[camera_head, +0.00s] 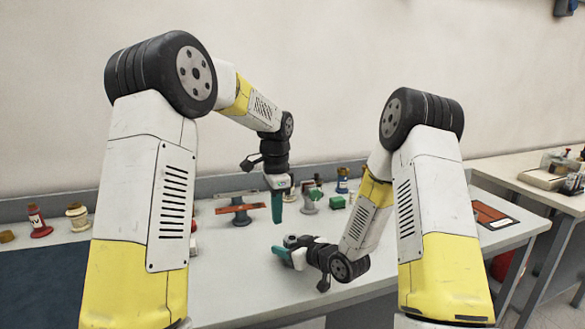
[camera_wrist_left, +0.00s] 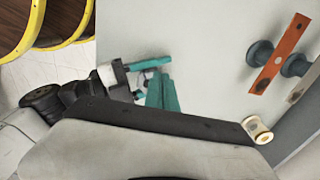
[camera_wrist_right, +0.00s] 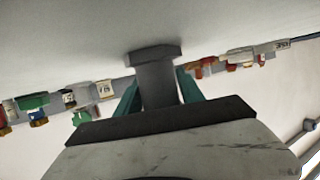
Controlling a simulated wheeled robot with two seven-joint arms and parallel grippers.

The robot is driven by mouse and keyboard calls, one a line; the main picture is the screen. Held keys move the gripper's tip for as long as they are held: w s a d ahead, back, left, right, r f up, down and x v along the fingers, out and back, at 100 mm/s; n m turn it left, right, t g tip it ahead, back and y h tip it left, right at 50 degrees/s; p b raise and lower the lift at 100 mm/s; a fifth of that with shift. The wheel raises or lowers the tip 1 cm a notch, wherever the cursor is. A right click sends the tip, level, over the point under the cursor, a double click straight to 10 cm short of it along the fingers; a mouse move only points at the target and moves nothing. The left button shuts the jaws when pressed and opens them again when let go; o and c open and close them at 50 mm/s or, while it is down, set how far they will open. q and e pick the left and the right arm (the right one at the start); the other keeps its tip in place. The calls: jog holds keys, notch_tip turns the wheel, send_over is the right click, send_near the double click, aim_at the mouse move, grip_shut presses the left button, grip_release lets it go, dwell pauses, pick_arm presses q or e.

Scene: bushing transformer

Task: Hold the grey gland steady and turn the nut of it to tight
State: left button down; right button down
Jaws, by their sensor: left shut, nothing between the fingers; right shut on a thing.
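The grey gland (camera_wrist_right: 156,82) is between the teal fingers of my right gripper (camera_wrist_right: 158,92) in the right wrist view, with its wide hex end towards the table. In the head view my right gripper (camera_head: 284,256) lies low over the table, reaching in from the right. My left gripper (camera_head: 277,207) points down, higher up and behind it, with its teal fingers shut and empty. In the left wrist view its fingers (camera_wrist_left: 161,93) show close to the right gripper's teal fingers (camera_wrist_left: 150,64). The gland is too small in the head view to make out its nut clearly.
An orange bar on grey supports (camera_head: 236,207) stands at the back of the table. The table's front middle is clear.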

aim_at(292, 241)
pick_arm(q)
notch_tip(292, 241, down, 6)
jog(key=s+d, duration=0.1)
jog(key=s, duration=0.2)
jog(key=shift+d, duration=0.15)
dwell(0.3)
jog(key=shift+w+d, duration=0.25)
jog(key=shift+w, duration=0.05)
dwell(0.7)
jog(key=shift+w+a+r, duration=0.1)
jog(key=shift+w, duration=0.1)
jog(key=shift+w+a, duration=0.2)
jog(key=shift+w, duration=0.3)
jog(key=shift+w, duration=0.65)
